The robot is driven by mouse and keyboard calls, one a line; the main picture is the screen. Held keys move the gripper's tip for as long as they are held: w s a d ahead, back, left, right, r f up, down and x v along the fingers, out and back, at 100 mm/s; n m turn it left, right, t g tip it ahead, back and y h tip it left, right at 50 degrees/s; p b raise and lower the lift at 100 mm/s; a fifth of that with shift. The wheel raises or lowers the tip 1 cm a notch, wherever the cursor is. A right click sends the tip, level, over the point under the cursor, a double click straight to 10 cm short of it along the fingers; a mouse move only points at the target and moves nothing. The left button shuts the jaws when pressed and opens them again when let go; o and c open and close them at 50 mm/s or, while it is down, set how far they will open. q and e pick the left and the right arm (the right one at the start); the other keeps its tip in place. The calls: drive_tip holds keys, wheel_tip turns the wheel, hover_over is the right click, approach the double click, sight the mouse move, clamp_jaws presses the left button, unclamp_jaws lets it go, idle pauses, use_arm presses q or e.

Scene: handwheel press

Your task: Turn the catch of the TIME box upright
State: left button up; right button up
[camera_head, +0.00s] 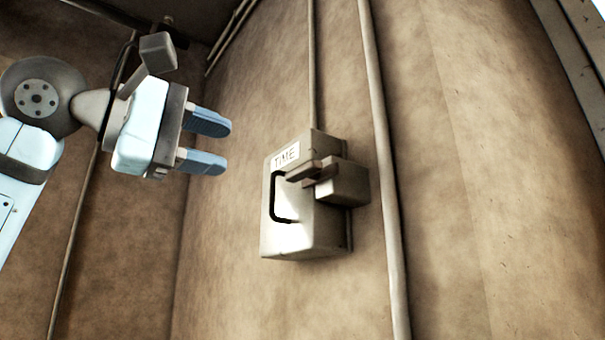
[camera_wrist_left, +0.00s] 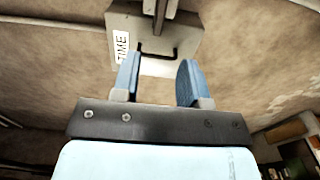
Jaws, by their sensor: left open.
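The TIME box (camera_head: 295,235) is a grey-beige box on the wall near the middle of the head view, with a white TIME label (camera_head: 286,156) and a black handle (camera_head: 275,200). Its catch (camera_head: 313,171), a brown bar, lies roughly sideways across the front beside a smaller side block (camera_head: 345,183). My left gripper (camera_head: 228,144) is open and empty, left of the box and apart from it. In the left wrist view the box (camera_wrist_left: 180,67) is beyond the open fingers (camera_wrist_left: 160,68), and the catch (camera_wrist_left: 160,14) shows at the top. My right gripper is not seen.
A thin pipe (camera_head: 312,70) runs up from the box, and a thicker pipe (camera_head: 384,150) runs along the wall to its right. The wall (camera_head: 235,220) around the box is otherwise bare. Nothing shows between my left fingers and the box.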

sight(297, 171)
use_arm(q)
drive_tip(key=p+x, duration=0.3)
drive_tip(key=x, duration=1)
drive_tip(key=shift+w+p, duration=0.1)
drive_tip(key=shift+p, duration=0.25)
drive_tip(key=shift+w+d, duration=0.2)
drive_tip(key=shift+d, duration=0.05)
drive_tip(key=shift+c, duration=0.4)
clamp_jaws()
